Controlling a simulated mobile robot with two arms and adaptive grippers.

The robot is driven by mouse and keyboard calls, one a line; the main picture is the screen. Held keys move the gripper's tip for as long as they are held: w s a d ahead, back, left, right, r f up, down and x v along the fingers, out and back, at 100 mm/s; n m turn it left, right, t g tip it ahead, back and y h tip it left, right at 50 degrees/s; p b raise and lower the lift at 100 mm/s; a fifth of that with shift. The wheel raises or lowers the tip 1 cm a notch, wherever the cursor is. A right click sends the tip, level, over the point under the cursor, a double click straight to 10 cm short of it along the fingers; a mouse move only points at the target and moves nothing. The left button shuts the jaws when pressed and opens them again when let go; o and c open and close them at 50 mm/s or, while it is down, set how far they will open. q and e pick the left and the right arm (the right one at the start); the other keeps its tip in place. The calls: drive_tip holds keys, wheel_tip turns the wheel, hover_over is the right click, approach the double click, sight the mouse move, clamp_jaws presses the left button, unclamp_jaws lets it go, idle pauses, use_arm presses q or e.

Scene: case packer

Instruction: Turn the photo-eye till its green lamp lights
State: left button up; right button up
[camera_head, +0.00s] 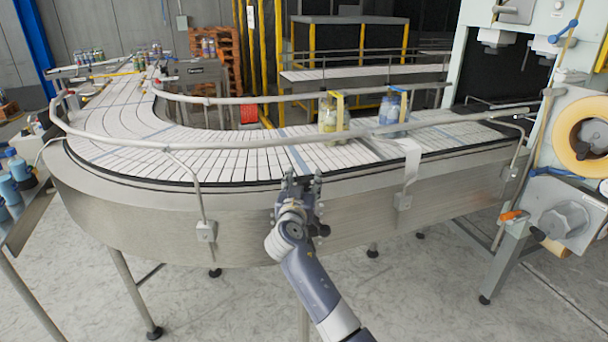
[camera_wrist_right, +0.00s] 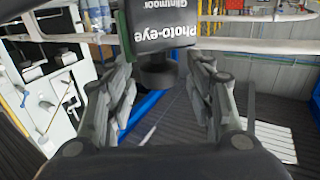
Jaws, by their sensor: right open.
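The photo-eye (camera_wrist_right: 165,28) is a dark box with upside-down white lettering, "Photo-eye Glinmoor", at the top middle of the right wrist view. A round dark knob-like part (camera_wrist_right: 158,74) sticks out below it. My right gripper (camera_wrist_right: 161,68) is open, with its fingers on either side of that round part; whether they touch it I cannot tell. In the head view my right gripper (camera_head: 302,182) is at the near side of the conveyor, and I cannot make out the photo-eye there. No lit green lamp shows. My left gripper is out of view.
The curved conveyor (camera_head: 215,160) has a steel guard rail (camera_head: 250,143) along its near edge. Two strapped packs, one yellowish (camera_head: 328,118) and one blue (camera_head: 390,112), stand on the belt. A machine with a tape roll (camera_head: 572,135) stands at right. The floor in front is clear.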

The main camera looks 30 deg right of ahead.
drive_tip(key=shift+w+d+r, duration=0.15)
drive_tip(key=shift+w+d, duration=0.1)
drive_tip(key=shift+w, duration=0.1)
drive_tip(key=shift+d+f, duration=0.1)
drive_tip(key=shift+f, duration=0.1)
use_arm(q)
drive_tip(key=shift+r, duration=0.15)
use_arm(e)
drive_tip(key=c, duration=1)
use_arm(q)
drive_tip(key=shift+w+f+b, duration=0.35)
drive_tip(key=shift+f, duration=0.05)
use_arm(e)
drive_tip(key=shift+c, duration=0.3)
use_arm(q)
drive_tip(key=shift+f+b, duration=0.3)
drive_tip(key=shift+b, duration=0.05)
use_arm(e)
drive_tip(key=shift+f+h, duration=0.1)
drive_tip(key=shift+h, duration=0.2)
